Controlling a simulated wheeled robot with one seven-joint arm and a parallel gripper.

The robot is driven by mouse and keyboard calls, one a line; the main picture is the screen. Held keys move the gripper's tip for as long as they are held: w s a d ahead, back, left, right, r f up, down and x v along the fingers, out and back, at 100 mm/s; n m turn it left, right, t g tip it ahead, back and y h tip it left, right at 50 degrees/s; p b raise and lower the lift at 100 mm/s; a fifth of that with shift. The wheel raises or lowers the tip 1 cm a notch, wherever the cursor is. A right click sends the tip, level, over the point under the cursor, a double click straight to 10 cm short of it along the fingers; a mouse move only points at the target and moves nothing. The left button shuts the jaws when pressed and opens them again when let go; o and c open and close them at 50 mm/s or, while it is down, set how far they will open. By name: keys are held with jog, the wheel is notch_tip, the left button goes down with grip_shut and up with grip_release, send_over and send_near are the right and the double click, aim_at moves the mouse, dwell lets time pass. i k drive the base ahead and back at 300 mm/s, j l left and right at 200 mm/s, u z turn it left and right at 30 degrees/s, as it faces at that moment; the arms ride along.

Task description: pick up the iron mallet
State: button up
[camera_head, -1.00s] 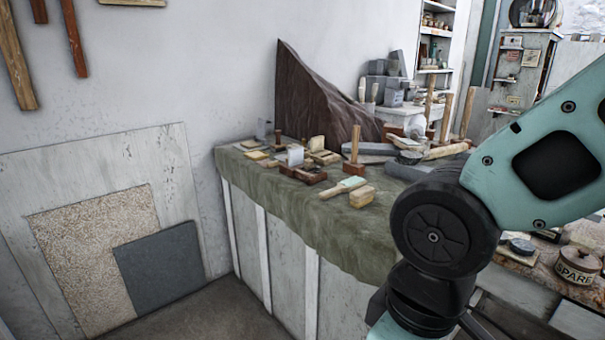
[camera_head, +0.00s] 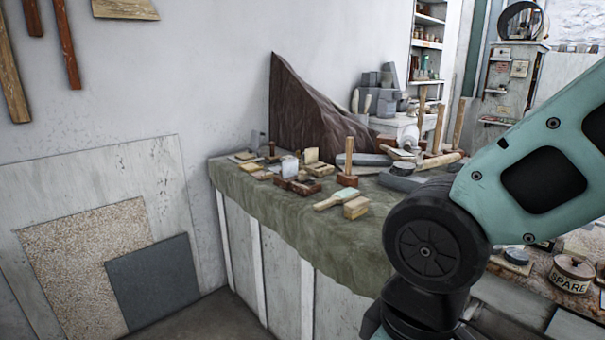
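Several mallet-like tools with pale wooden handles stand or lie on the cloth-covered bench (camera_head: 300,225). One has an upright handle and a reddish-brown block head (camera_head: 347,180), near the middle of the bench. More upright handles (camera_head: 439,128) rise further back to the right, their heads partly hidden. I cannot tell which of these, if any, is the iron mallet. My arm covers the right side of the view; my gripper is outside the picture.
A dark brown sloping slab (camera_head: 305,110) stands behind. Boards (camera_head: 155,280) lean on the wall at left. A pot marked SPARE (camera_head: 572,273) stands at right.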

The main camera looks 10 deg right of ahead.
aim_at(345, 179)
jog(key=i+z, duration=0.1)
jog(key=z, duration=0.65)
jog(key=i+j+z, duration=0.25)
jog(key=j+z, duration=0.2)
jog(key=j, duration=0.15)
jog(key=i+j+z, duration=0.1)
jog(key=j+z, duration=0.15)
jog(key=i+j+z, duration=0.2)
jog(key=j, duration=0.2)
jog(key=k, duration=0.1)
